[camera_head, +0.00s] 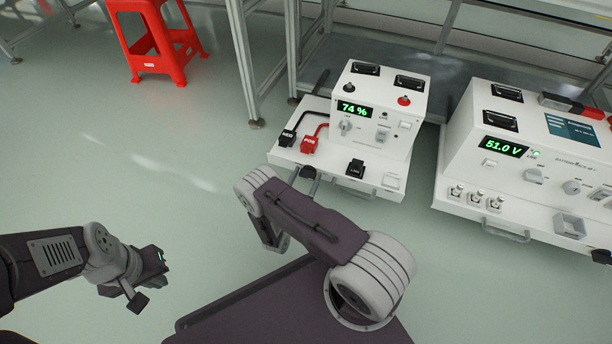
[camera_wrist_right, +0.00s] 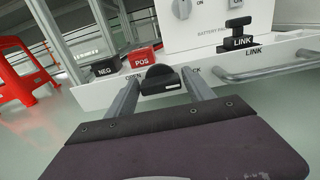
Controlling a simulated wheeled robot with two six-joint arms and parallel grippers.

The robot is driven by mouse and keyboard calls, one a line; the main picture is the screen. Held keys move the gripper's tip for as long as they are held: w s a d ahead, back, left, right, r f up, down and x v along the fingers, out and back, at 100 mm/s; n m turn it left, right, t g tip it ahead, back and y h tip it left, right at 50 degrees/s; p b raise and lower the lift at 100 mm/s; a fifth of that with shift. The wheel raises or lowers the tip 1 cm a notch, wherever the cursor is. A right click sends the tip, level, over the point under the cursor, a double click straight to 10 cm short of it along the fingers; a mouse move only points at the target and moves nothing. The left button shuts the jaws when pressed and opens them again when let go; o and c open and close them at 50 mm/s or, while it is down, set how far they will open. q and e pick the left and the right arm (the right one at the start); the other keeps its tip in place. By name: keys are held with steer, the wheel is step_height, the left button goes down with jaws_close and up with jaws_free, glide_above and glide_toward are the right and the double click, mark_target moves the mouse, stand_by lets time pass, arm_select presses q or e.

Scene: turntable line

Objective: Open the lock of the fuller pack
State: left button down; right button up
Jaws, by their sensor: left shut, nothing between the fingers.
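The white battery pack (camera_head: 340,165) stands at the centre back with its green display (camera_head: 354,109) reading 74 %. On its front ledge is a black lock knob (camera_wrist_right: 160,80), with partly hidden OPEN and LOCK lettering beside it in the right wrist view. My right gripper (camera_head: 305,178) is at this front edge, its fingers apart with the knob between their tips; I see no clear grip on it. It also shows in the right wrist view (camera_wrist_right: 160,92). My left gripper (camera_head: 150,272) is shut and empty over the floor at lower left.
The ledge carries a black NEG plug (camera_head: 287,138), a red POS plug (camera_head: 308,145) and a black LINK plug (camera_head: 356,168). A second white unit (camera_head: 450,190) reading 51.0 V stands at right. A red stool (camera_head: 160,45) is far left; floor at left is clear.

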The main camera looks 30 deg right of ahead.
steer(key=c, duration=0.9)
steer(key=n+p, duration=0.1)
steer(key=n, duration=0.4)
steer(key=shift+n, duration=0.3)
steer(key=n, duration=0.6)
steer(key=shift+w+a+f+p, duration=0.1)
steer(key=shift+a+p, duration=0.05)
steer(key=shift+p, duration=0.25)
steer(key=n, duration=0.6)
steer(key=shift+f, duration=0.15)
steer(key=shift+n, duration=0.4)
